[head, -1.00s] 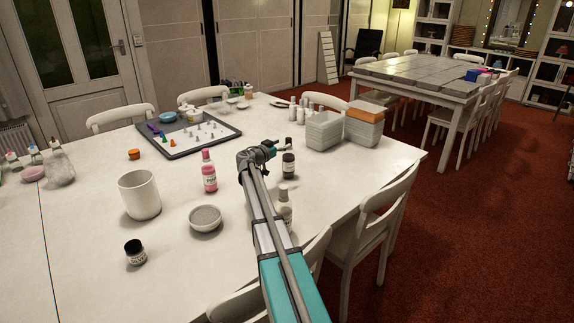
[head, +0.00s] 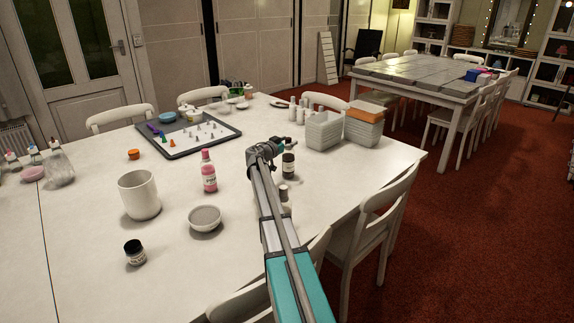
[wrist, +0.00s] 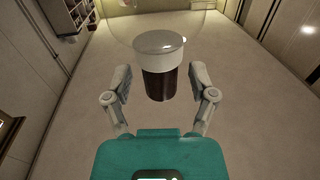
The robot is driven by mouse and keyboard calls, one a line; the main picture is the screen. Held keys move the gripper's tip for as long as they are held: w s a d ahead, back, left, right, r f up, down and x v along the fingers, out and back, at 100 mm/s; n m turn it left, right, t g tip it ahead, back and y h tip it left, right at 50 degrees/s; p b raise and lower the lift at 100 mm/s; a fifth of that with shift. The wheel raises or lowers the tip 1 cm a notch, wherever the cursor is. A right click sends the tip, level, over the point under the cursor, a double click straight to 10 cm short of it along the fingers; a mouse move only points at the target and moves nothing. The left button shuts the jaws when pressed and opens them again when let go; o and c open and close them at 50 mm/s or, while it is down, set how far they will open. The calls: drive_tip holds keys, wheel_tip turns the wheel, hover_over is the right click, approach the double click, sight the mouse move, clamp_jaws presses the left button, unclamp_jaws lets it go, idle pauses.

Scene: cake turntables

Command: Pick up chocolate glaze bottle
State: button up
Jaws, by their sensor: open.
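A small dark bottle with a pale label (head: 288,168) stands upright on the white table, just right of my gripper (head: 279,147) in the head view. In the wrist view, a dark brown and white bottle (wrist: 159,82) with a pale grey end lies between the two spread fingers of my gripper (wrist: 157,83). The fingers are open, with a gap visible on each side of it. I cannot read a label there. Another bottle (head: 284,196) stands nearer, partly hidden behind my arm.
A pink bottle (head: 208,171), a white cup (head: 139,196), a bowl (head: 205,218) and a dark jar (head: 135,253) stand left on the table (head: 90,220). Pale grey bins (head: 323,132) and white bottles stand behind the gripper. A chair (head: 375,225) is at the right edge.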

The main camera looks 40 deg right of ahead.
clamp_jaws()
drive_tip(key=shift+r, duration=0.15)
idle(0.4)
wheel_tip(320, 180, up, 3)
drive_tip(key=p, duration=0.3)
drive_tip(key=s+a+r+p, duration=0.2)
drive_tip(key=s+r+p, duration=0.3)
drive_tip(key=s, duration=0.1)
drive_tip(key=s+a+r+p, duration=0.2)
drive_tip(key=s+r+p, duration=0.2)
drive_tip(key=s, duration=0.3)
drive_tip(key=shift+a+r+p, duration=0.4)
drive_tip(key=shift+p, duration=0.1)
drive_tip(key=shift+s, duration=0.1)
